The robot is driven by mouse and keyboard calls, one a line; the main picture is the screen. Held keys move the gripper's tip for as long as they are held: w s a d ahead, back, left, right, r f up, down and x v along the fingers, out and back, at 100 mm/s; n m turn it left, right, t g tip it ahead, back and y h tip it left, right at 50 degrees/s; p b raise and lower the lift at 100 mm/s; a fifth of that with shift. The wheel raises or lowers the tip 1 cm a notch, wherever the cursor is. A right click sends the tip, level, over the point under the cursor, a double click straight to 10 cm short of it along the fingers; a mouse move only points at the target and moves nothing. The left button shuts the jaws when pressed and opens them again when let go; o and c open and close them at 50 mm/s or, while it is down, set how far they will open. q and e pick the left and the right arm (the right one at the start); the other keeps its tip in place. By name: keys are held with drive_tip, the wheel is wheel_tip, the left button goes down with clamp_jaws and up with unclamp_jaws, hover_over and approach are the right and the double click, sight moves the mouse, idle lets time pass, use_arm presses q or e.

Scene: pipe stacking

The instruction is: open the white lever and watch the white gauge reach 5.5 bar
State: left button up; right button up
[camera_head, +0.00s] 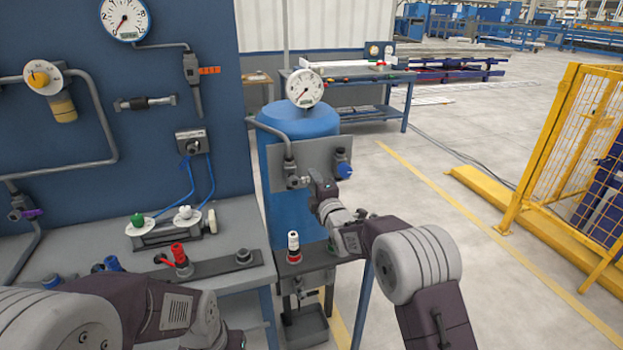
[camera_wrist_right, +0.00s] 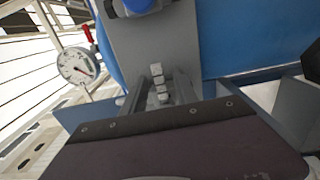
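A white gauge (camera_head: 304,88) stands on top of the blue tank; its needle points to the lower left, but its figures are too small to read. My right gripper (camera_head: 317,180) is at the tank's grey plate (camera_head: 318,154), beside the fittings under the gauge. In the right wrist view, a pale stepped piece (camera_wrist_right: 158,82) lies between the fingers of my right gripper (camera_wrist_right: 160,95). I cannot tell whether it is the white lever or whether the fingers touch it. My left arm shows at the lower left, its gripper out of view.
A blue knob (camera_head: 344,171) sits on the plate's right side. A second white gauge (camera_head: 125,18) hangs on the blue panel (camera_head: 190,25). A white-topped fitting (camera_head: 293,242) and a red valve (camera_head: 180,255) stand on the bench. A yellow fence (camera_head: 575,140) is at right, with open floor before it.

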drive_tip(key=shift+x, duration=1.05)
clamp_jaws()
idle(0.7)
